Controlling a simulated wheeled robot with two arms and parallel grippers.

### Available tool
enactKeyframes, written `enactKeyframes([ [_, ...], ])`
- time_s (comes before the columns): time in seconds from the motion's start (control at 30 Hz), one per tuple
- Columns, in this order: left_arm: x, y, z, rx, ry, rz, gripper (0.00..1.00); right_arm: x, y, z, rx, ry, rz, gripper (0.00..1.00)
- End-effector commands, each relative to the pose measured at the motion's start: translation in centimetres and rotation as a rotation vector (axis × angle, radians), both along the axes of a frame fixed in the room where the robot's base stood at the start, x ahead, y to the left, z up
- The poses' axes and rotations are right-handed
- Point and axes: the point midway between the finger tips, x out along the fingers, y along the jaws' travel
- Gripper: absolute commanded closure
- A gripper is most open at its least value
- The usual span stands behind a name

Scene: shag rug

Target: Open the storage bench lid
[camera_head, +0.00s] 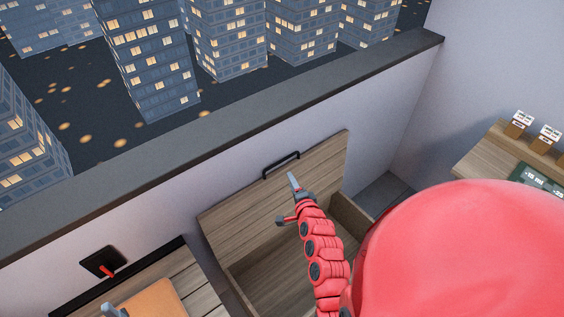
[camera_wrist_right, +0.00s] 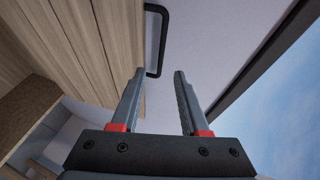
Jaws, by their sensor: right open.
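The storage bench (camera_head: 270,285) stands against the wall with its wooden lid (camera_head: 235,220) swung up, leaning back toward the wall. The open box interior shows below it. A black bar handle (camera_head: 281,164) sits at the lid's upper edge; it also shows in the right wrist view (camera_wrist_right: 163,40), beside the lid's planks (camera_wrist_right: 100,35). My right gripper (camera_head: 284,200) is open and empty, in front of the lid and just below the handle. In the right wrist view its fingers (camera_wrist_right: 155,100) are apart, with the handle beyond them. A grey tip at the bottom left may be my left gripper.
A dark-topped wall (camera_head: 250,125) runs behind the bench, with city buildings beyond. An orange cushion (camera_head: 155,300) lies on slatted wood at the lower left, near a black panel (camera_head: 103,262). A wooden surface with small boxes (camera_head: 517,125) is at the right.

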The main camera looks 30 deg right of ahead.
Motion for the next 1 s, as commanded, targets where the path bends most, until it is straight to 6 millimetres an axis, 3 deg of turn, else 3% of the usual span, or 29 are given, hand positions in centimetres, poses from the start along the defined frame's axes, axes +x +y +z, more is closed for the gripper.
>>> enactKeyframes([
  [0.37,0.0,0.0,1.6,0.0,0.0,0.0,0.5,5.6,-1.7,-1.4,-0.002,-0.001,0.002,0.55],
  [0.6,0.0,0.0,1.3,0.0,0.0,0.0,0.5,8.7,-2.6,-2.7,-0.002,-0.001,0.003,0.55],
  [0.8,0.0,0.0,0.7,0.0,0.0,0.0,0.5,10.4,-3.2,-3.2,-0.003,-0.003,0.002,0.55],
  [1.0,0.0,0.0,0.6,0.0,0.0,0.0,0.5,10.8,-3.5,-3.2,-0.003,-0.004,-0.001,0.55],
])
